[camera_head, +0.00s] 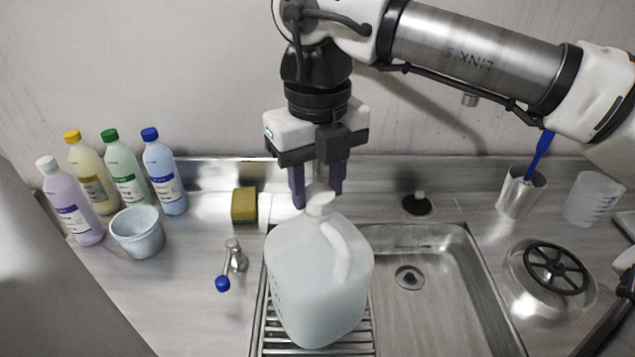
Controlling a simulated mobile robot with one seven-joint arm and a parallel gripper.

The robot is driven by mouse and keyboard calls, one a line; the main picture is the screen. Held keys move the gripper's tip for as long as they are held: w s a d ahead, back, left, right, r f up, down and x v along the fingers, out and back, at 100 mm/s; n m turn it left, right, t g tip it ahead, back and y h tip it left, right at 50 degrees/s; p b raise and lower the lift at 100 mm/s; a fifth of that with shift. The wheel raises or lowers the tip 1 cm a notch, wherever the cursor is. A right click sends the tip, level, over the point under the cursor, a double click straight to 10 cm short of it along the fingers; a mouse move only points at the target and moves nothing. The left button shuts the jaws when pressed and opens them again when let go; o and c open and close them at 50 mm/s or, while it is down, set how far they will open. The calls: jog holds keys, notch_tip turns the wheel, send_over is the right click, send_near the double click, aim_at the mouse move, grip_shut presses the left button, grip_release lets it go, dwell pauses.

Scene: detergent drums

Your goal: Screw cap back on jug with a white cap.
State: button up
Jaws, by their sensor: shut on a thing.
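The large translucent white jug (315,280) stands upright on the ribbed drainboard at the left of the sink, its handle facing me. The white cap (320,203) shows at the top of the jug's neck. My gripper (318,196) points straight down over the jug, with its purple fingers on either side of the cap. It is shut on the cap. Whether the cap sits level or is threaded on the neck cannot be told from here.
Several bottles (124,172) and a grey-white tub (137,231) stand at the left. A yellow sponge (244,206) and a blue-tipped tap (233,258) are nearer the jug. The sink basin (440,300) is empty. A steel cup (519,196) with a blue brush stands at the right.

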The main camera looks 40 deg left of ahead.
jog(key=shift+f+m, duration=0.15)
jog(key=shift+m, duration=1.95)
jog(key=m, duration=0.3)
jog(key=shift+m, duration=0.3)
jog(key=o, duration=0.7)
jog(key=shift+m, duration=0.4)
jog(key=o, duration=0.9)
jog(key=shift+r+p, duration=0.2)
jog(key=shift+p, duration=0.15)
